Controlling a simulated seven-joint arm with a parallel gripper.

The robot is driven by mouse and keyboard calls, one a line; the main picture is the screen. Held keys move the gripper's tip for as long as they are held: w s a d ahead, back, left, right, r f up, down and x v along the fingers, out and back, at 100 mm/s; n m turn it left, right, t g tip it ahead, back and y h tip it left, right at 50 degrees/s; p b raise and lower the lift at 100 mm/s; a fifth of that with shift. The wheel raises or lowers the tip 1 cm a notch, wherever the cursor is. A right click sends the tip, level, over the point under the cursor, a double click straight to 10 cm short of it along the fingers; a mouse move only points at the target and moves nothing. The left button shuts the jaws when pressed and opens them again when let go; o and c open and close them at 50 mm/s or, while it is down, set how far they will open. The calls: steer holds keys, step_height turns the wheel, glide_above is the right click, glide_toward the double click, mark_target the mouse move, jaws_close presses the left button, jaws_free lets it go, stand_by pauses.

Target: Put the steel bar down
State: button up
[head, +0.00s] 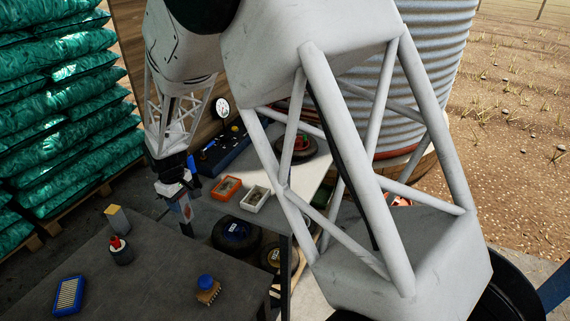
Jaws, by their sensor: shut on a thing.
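My gripper (180,191) is left of centre in the head view, pointing down near the back right edge of the dark table (160,275). It is shut on a small greyish piece, which I take to be the steel bar (184,210). The bar hangs below the jaws, and its upper part is hidden by them. It appears to be off the table top, close to the gap between the table and the bench behind. Whether its lower end touches anything is hard to tell.
A yellowish block (117,217), a red-topped jar (120,251), a blue slatted item (68,295) and a blue-knobbed brush (207,290) stand on the table. The rear bench holds an orange tray (225,188), a white tray (255,198) and a dial gauge (222,110). The table's middle is clear.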

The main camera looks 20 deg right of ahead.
steer(key=w+d+r, duration=0.1)
steer(key=w+d, duration=0.4)
steer(key=d, duration=0.6)
steer(key=w+d+r, duration=0.2)
steer(key=w+d, duration=0.4)
steer(key=d, duration=0.4)
steer(key=w+d+r, duration=0.2)
steer(key=w+d, duration=0.3)
steer(key=d, duration=0.6)
steer(key=shift+w+d, duration=0.3)
steer(key=shift+d, duration=0.05)
step_height(320, 180, down, 6)
steer(key=shift+f, duration=0.1)
steer(key=shift+f, duration=1.85)
steer(key=shift+f, duration=0.1)
steer(key=o, duration=1.1)
